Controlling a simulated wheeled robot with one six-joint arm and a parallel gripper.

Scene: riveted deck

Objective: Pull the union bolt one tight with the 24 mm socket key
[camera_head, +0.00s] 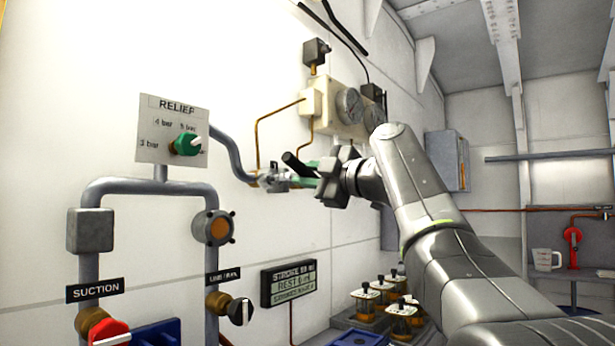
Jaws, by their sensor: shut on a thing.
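My gripper (326,182), dark and blocky, is at the middle of the view, at the end of my grey arm. It is shut on a green tool with a black bar, which I take to be the 24 mm socket key (303,181). The key's left end meets or lies just in front of a silvery pipe union (272,181) at the end of the grey curved pipe. The union bolt itself is hidden or too small to make out. I cannot tell whether the key is seated on it.
Thin brass pipes rise from the union to a cream block (318,101) with gauges (349,105). At left are the RELIEF plate (172,131) and a red SUCTION knob (103,328). Below are a STROKE display (288,283) and several small jars (401,318).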

